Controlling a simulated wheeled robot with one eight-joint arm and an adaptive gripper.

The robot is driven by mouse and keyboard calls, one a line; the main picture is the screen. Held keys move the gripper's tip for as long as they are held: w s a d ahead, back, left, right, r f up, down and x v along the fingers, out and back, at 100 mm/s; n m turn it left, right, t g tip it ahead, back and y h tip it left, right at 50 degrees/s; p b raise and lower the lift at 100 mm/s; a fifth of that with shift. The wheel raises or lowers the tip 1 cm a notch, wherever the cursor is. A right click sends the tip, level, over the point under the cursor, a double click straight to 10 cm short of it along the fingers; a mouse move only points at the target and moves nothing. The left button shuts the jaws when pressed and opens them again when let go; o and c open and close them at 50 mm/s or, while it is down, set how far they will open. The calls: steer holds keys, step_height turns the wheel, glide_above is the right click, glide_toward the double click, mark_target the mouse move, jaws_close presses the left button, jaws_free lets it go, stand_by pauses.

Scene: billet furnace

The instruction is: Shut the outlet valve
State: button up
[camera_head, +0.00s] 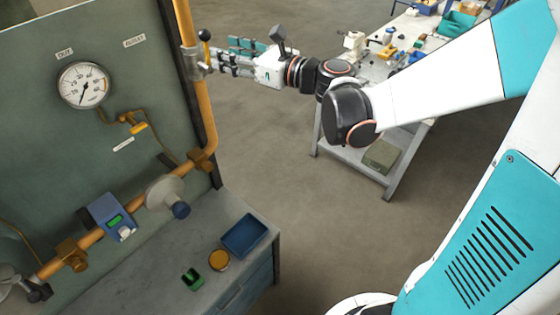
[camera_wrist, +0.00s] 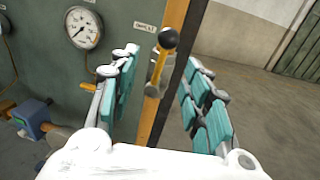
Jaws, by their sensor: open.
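The outlet valve (camera_head: 196,66) sits on the vertical orange pipe at the panel's right edge, beside the OUTLET label (camera_head: 134,40). Its short yellow lever points up roughly along the pipe and ends in a black ball knob (camera_head: 205,35). In the wrist view the knob (camera_wrist: 167,38) and lever (camera_wrist: 158,68) show between the two rows of finger pads. My gripper (camera_head: 222,58) is open and empty, just right of the valve and facing it. In the wrist view the fingers (camera_wrist: 163,60) stand on either side of the lever. I cannot tell whether any finger touches it.
The green panel carries a gauge (camera_head: 84,85), a small yellow-handled valve (camera_head: 137,127) and a lower pipe with a grey handwheel (camera_head: 165,193) and blue meter (camera_head: 108,216). A cabinet below holds a blue tray (camera_head: 244,235). A workbench (camera_head: 392,65) stands behind my arm.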

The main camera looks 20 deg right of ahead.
steer(key=b+v, duration=0.1)
steer(key=v, duration=0.5)
steer(key=s+f+n+g+h+b, duration=0.1)
steer(key=s+f+n+h+b, duration=0.1)
steer(key=f+n+b, duration=0.3)
steer(key=s+f+n+g+h+b, duration=0.2)
steer(key=s+f+n+b, duration=0.3)
steer(key=f, duration=0.8)
steer(key=s+f+n+g+h+b, duration=0.2)
steer(key=s+f+n+b, duration=0.2)
steer(key=f+n+b, duration=0.2)
step_height(320, 180, down, 4)
steer(key=shift+s+d+r+h+b, duration=0.25)
steer(key=shift+d+h+b, duration=0.15)
steer(key=shift+b, duration=0.85)
